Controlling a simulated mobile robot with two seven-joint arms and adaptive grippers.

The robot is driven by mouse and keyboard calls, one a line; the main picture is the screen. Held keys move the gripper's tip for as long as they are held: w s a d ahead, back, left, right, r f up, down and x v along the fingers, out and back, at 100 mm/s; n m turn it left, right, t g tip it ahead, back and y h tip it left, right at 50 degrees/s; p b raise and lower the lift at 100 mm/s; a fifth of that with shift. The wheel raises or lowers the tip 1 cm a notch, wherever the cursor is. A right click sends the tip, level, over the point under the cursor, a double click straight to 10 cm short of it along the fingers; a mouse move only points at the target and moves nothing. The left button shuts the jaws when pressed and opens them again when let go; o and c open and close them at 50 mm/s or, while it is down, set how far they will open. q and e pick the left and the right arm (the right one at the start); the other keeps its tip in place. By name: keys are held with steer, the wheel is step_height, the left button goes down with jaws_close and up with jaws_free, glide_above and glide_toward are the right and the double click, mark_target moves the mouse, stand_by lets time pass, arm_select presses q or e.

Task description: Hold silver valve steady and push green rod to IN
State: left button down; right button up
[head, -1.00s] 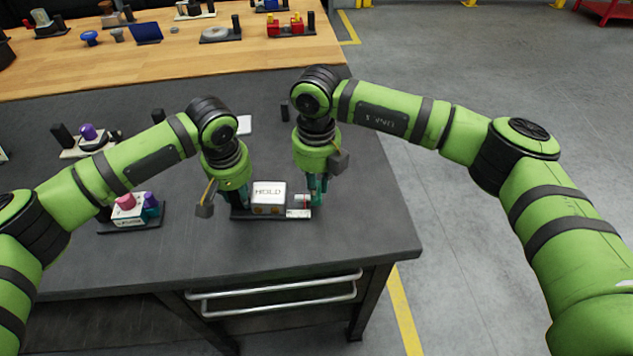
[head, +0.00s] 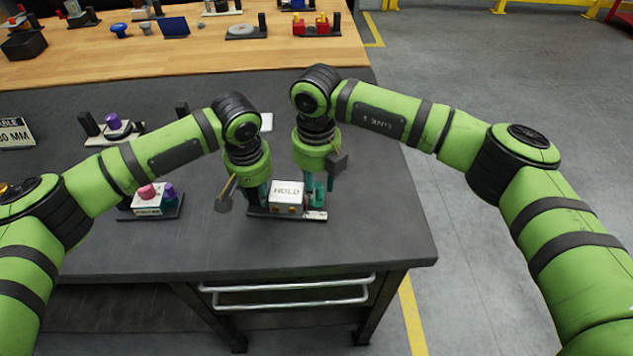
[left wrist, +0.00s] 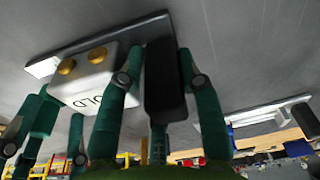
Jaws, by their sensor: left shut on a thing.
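The silver valve is a pale box (head: 287,197) marked HOLD with two gold knobs, on a dark base plate (head: 290,213). It also shows in the left wrist view (left wrist: 92,78). My left gripper (head: 258,194) is at the box's left side, shut on a black upright block (left wrist: 165,85) beside the box. My right gripper (head: 318,190) is low at the box's right end, its teal fingers close against that side. They also show in the left wrist view (left wrist: 32,130). I cannot make out the green rod; the fingers hide that end. I cannot tell if the right fingers are shut.
A unit with pink and purple knobs (head: 150,210) stands to the left on the grey bench (head: 210,250). Another with a purple knob (head: 113,125) is behind it. More parts stand on the wooden top (head: 190,60) at the back. Bench to the right is clear.

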mark_target(316, 183)
steer(key=shift+a+r, duration=0.1)
steer(key=shift+r, duration=0.05)
arm_select(q)
steer(key=shift+w+a, duration=0.1)
arm_select(e)
steer(key=shift+r, duration=3.9)
arm_select(q)
steer(key=c, duration=0.8)
jaws_free()
steer(key=shift+o, duration=0.2)
steer(key=shift+r, duration=0.1)
